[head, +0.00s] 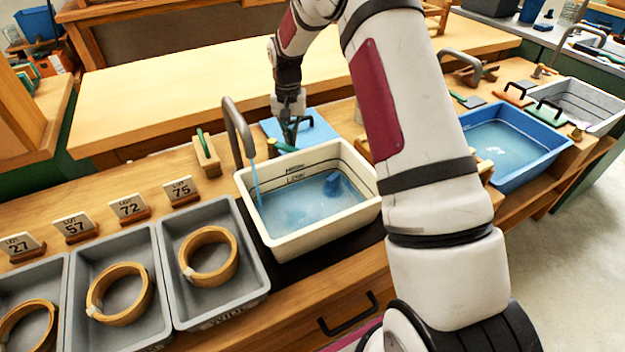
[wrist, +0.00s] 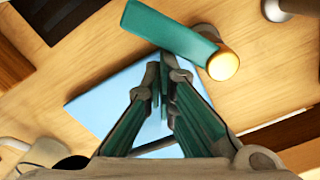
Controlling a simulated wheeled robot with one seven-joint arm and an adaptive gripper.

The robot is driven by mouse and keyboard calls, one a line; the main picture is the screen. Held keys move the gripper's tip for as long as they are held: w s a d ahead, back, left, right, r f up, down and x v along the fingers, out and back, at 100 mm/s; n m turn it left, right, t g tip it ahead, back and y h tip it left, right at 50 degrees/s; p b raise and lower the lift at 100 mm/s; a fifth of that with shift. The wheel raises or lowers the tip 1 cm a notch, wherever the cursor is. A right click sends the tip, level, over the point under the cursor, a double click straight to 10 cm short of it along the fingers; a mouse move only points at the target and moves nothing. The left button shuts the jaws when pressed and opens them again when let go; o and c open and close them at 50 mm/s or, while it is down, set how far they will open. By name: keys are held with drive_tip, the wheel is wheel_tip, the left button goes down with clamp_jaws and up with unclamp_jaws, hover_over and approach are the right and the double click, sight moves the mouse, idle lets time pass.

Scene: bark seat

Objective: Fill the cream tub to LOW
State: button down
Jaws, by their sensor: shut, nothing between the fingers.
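The cream tub (head: 325,231) stands mid-bench in the head view. Its back wall carries two dark lines, the lower labelled LOW. Blue water (head: 290,212) lies in the tub, its surface seemingly a little below LOW. A grey spout (head: 232,115) at the tub's left runs a thin stream (head: 256,188) into it. My gripper (head: 289,138) is shut and empty behind the tub, above a light blue sheet. A green handle with a brass end (head: 281,147) is beside the fingertips. In the wrist view, this green handle (wrist: 165,28) lies just beyond my gripper (wrist: 165,65); contact is unclear.
A blue piece (head: 341,184) sits in the tub water. Grey trays with wooden rings and lot cards stand left. A green-handled wooden block (head: 206,153) is behind them. A blue basin (head: 515,140) of water stands right, partly behind my arm.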

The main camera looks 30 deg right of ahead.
drive_tip(key=shift+s+a+r+p, duration=0.1)
drive_tip(key=shift+s+a+p, duration=0.4)
drive_tip(key=shift+s+a, duration=0.4)
drive_tip(key=shift+w+d+r, duration=0.1)
drive_tip(key=shift+d+r, duration=0.1)
drive_tip(key=shift+r, duration=0.05)
drive_tip(key=shift+w+d+r+p, duration=0.1)
drive_tip(key=shift+d+r+p, duration=0.15)
drive_tip(key=shift+r, duration=0.65)
drive_tip(key=shift+w+d+r+p, duration=0.1)
drive_tip(key=shift+d+r, duration=0.1)
drive_tip(key=shift+r, duration=0.7)
drive_tip(key=shift+w+d+r+p, duration=0.1)
drive_tip(key=shift+d+r+p, duration=0.15)
drive_tip(key=shift+r, duration=0.65)
